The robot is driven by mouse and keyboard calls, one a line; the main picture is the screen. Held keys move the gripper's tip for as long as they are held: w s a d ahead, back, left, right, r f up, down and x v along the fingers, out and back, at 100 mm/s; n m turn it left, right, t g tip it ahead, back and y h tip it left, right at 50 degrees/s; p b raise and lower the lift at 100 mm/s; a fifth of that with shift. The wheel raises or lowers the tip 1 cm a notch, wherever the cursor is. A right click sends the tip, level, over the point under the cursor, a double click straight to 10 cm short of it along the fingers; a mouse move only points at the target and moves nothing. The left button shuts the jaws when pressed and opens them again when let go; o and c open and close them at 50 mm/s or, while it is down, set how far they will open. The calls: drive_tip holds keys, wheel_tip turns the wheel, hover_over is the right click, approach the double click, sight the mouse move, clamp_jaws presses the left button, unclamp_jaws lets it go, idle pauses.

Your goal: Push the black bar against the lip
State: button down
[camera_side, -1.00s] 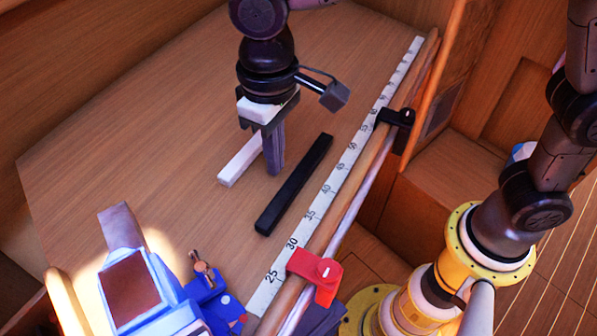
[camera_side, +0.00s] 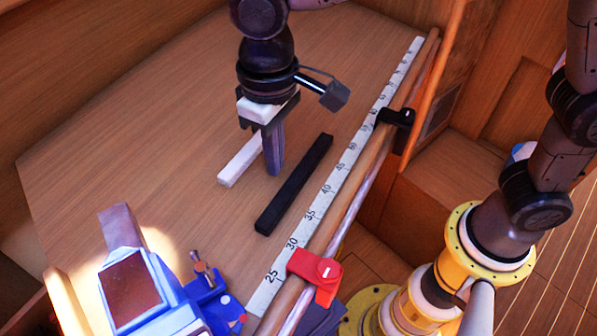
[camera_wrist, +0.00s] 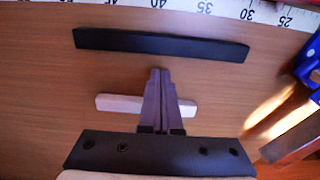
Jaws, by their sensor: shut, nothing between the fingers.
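The black bar (camera_side: 295,184) lies flat on the wooden table (camera_side: 130,140), roughly parallel to the lip (camera_side: 343,200), the raised wooden edge beyond the white scale. A strip of table and the scale lie between bar and lip. My gripper (camera_side: 274,172) is shut and empty, pointing down between the white bar (camera_side: 239,162) and the black bar. In the wrist view the fingertips (camera_wrist: 160,72) stop short of the black bar (camera_wrist: 160,44), near its middle, with a gap. The fingers hide part of the white bar (camera_wrist: 118,103). Fingertip height above the table is unclear.
The white scale (camera_side: 330,192) runs along the lip. A red clamp (camera_side: 315,276) and a black clamp (camera_side: 396,120) sit on the edge rail. A blue vise (camera_side: 150,285) stands at the front left. The table's left side is clear.

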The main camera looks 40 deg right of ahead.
sight(308, 187)
drive_tip(key=shift+s, duration=0.15)
drive_tip(key=shift+s+d, duration=0.2)
drive_tip(key=shift+s, duration=0.35)
drive_tip(key=shift+s+d, duration=0.2)
drive_tip(key=shift+s, duration=0.35)
drive_tip(key=shift+s, duration=0.1)
drive_tip(key=shift+s+d, duration=0.2)
drive_tip(key=shift+s, duration=0.35)
drive_tip(key=shift+s+d, duration=0.2)
drive_tip(key=shift+s, duration=0.3)
drive_tip(key=shift+s, duration=0.2)
drive_tip(key=shift+s+d, duration=0.35)
drive_tip(key=shift+s, duration=0.5)
drive_tip(key=shift+w+a, duration=0.25)
drive_tip(key=shift+w, duration=0.55)
wheel_tip(308, 187, up, 7)
